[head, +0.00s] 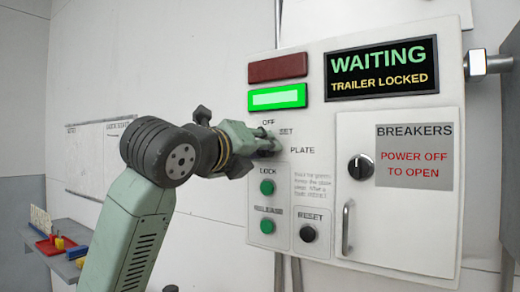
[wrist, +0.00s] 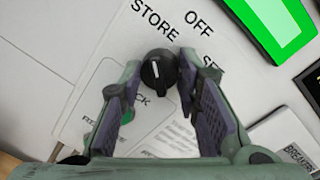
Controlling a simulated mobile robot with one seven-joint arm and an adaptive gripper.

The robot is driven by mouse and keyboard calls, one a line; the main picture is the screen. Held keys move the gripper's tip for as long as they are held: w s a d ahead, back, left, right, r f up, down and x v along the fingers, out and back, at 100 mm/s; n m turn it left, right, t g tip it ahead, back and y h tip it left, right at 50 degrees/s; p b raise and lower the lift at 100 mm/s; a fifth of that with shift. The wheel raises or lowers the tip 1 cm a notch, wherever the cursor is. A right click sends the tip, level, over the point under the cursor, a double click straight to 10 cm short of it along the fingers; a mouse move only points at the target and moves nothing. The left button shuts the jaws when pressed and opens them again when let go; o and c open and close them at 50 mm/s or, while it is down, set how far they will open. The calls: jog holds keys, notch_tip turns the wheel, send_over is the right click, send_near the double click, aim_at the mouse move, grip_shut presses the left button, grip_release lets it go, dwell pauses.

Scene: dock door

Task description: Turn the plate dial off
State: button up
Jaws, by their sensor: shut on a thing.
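The plate dial (wrist: 157,71) is a round black knob with a white mark, seen in the wrist view between my two fingers. Its mark stands about upright in that view, toward the word STORE; OFF is to the upper right and SET to the right. My gripper (wrist: 160,65) is shut on the dial, one finger on each side. In the head view my gripper (head: 266,143) reaches the panel beside the word PLATE and hides the dial and the STORE label.
The grey control box (head: 400,115) has a WAITING / TRAILER LOCKED screen (head: 381,69), a lit green lamp (head: 277,97) and a dark red lamp (head: 278,68). Below are a green lock button (head: 267,188), a green release button (head: 267,227) and a black reset button (head: 308,233). A breaker knob (head: 361,167) is at right.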

jog(key=shift+f+m, duration=0.1)
jog(key=shift+m, duration=0.3)
jog(key=m+b, duration=0.4)
jog(key=m, duration=0.5)
jog(key=shift+h, duration=0.4)
jog(key=shift+m, duration=0.3)
jog(key=o, duration=1.2)
jog(key=shift+c, duration=0.2)
jog(key=shift+a, duration=0.1)
jog(key=v, duration=1.2)
